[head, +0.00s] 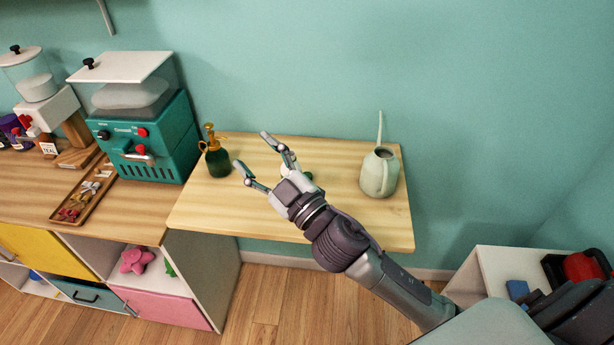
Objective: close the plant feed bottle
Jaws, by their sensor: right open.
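My right gripper (251,150) reaches in from the lower right over the wooden table (340,222). Its two fingers are spread, with nothing seen between them. A dark green spray bottle (215,158) with a brass-coloured top stands upright just left of the fingertips, apart from them. A small pale and green thing (309,175) shows just behind the gripper's palm, mostly hidden; it may be the plant feed bottle, but I cannot tell whether a cap is on it. My left gripper is not in view.
A pale green watering can (379,173) with a tall spout stands at the table's right end. A teal machine (150,140) and a wooden tray (84,190) of small pieces are on the left counter. The table's front is clear. A white shelf (490,268) stands at lower right.

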